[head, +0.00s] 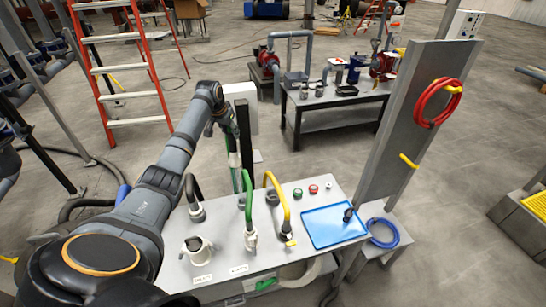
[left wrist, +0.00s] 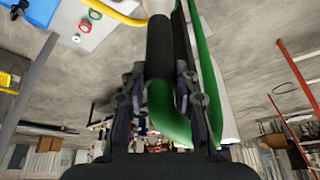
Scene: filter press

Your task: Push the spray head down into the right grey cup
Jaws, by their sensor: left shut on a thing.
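The green spray hose (head: 248,198) bends over above the grey bench, its lower end by a pale fitting (head: 251,242). I take that to be the right grey cup and spray head, but cannot separate them or tell how deep the head sits. The left grey cup (head: 198,250) stands on the bench. My left gripper (head: 234,165) is by the top of the green hose. In the left wrist view its fingers (left wrist: 163,95) are shut around the hose's black part (left wrist: 160,50), next to the green bend (left wrist: 172,118). My right gripper is not in view.
A yellow hose (head: 284,203) and a black hose (head: 191,190) stand either side of the green one. A blue tray (head: 322,238) holds a dark nozzle (head: 349,214). Green and red buttons (head: 313,189) sit behind. A grey panel (head: 405,120) rises at right.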

